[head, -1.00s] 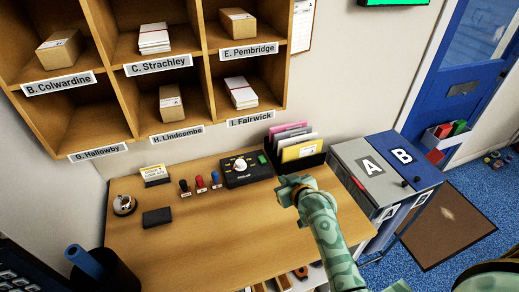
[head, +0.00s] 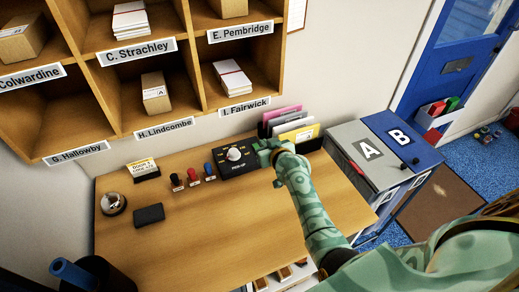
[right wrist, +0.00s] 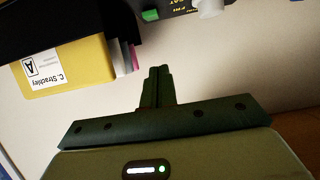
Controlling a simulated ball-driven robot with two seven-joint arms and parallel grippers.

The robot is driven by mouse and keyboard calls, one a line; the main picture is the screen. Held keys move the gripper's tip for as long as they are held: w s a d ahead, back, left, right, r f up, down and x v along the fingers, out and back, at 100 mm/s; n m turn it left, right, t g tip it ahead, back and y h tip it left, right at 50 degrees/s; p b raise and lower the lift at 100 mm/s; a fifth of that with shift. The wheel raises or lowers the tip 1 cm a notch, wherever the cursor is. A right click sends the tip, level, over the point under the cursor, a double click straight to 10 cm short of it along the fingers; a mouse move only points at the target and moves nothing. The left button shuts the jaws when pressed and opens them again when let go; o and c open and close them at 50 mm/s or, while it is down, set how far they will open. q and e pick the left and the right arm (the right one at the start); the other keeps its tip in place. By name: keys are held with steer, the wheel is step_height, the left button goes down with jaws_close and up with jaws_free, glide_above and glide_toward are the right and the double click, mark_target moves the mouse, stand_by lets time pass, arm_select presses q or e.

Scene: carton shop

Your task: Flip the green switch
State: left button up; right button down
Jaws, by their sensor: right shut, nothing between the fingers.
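A black control box (head: 238,157) with a white dial (head: 234,154) sits at the back of the wooden desk. Its green switch (right wrist: 150,15) shows as a small green patch at the top of the right wrist view; in the head view my gripper covers that end of the box. My right gripper (head: 266,149) is shut and empty, at the right end of the box. In the right wrist view its closed fingers (right wrist: 160,72) point toward the box, apart from the green switch in the picture. I cannot tell the switch's position. My left gripper is not in view.
A folder rack (head: 293,127) stands just right of the box; its yellow folder (right wrist: 68,65) fills the left of the wrist view. Several stamps (head: 193,176) stand left of the box. Pigeonholes (head: 150,125) hang above. The desk's middle (head: 215,225) is clear.

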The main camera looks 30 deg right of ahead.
steer(key=b, duration=0.3)
glide_above(257, 147)
steer(key=s, duration=0.2)
step_height(257, 147, down, 3)
steer(key=shift+a+r, duration=0.1)
steer(key=shift+s+f, duration=0.2)
steer(key=shift+f, duration=1)
steer(key=shift+s+f+b, duration=0.2)
steer(key=shift+f+b, duration=0.3)
steer(key=shift+f, duration=0.1)
